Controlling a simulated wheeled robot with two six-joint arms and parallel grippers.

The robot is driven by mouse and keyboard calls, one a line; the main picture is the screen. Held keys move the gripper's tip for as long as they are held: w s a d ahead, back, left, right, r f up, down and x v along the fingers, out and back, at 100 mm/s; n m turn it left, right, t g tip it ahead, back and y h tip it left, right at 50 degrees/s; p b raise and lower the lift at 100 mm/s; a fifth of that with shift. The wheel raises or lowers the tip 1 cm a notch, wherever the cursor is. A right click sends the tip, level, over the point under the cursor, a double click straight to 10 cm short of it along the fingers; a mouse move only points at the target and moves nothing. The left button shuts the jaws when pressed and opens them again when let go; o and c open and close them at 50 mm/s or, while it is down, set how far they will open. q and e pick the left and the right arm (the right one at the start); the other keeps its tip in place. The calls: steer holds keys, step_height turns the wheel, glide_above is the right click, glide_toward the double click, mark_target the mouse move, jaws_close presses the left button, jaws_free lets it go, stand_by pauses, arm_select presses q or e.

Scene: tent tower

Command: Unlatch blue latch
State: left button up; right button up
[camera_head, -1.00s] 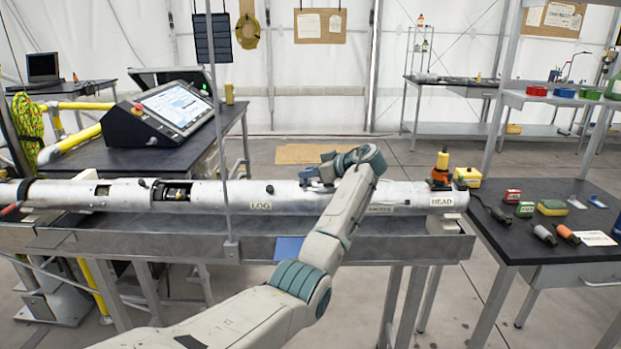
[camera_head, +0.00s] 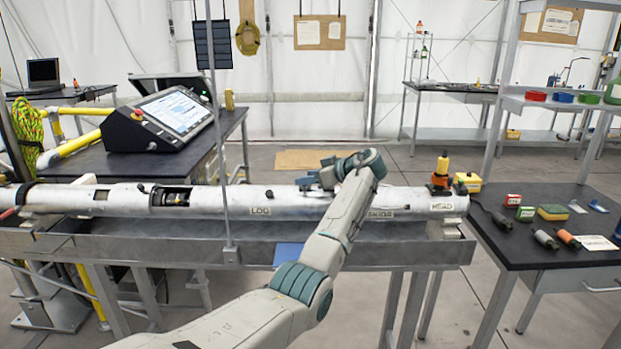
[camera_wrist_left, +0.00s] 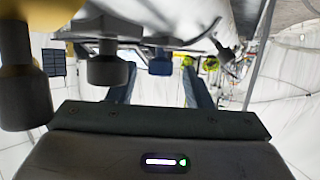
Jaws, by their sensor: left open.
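A long grey metal tube (camera_head: 110,197) lies across the rack, with LOG and HEAD labels on it. My left gripper (camera_head: 306,184) is at the tube's upper side, between the LOG and HEAD labels. In the left wrist view its two fingers (camera_wrist_left: 158,88) stand apart. A small dark blue knob-like part (camera_wrist_left: 160,65) shows between them; it may be the blue latch. I see no contact between it and the fingers. Grey cylindrical parts (camera_wrist_left: 108,68) hang close by on the left. The latch cannot be made out in the head view. My right gripper is not in view.
The rack (camera_head: 400,256) under the tube carries a blue flat piece (camera_head: 288,254). A thin upright pole (camera_head: 221,130) stands left of my gripper. A console (camera_head: 165,118) is behind at left. A dark table (camera_head: 540,246) with small boxes and tools is at right.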

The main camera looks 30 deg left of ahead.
arm_select(q)
steer(key=shift+d, duration=0.1)
steer(key=shift+d+r, duration=0.15)
steer(key=shift+d, duration=0.15)
steer(key=b+v, duration=0.2)
steer(key=v, duration=0.8)
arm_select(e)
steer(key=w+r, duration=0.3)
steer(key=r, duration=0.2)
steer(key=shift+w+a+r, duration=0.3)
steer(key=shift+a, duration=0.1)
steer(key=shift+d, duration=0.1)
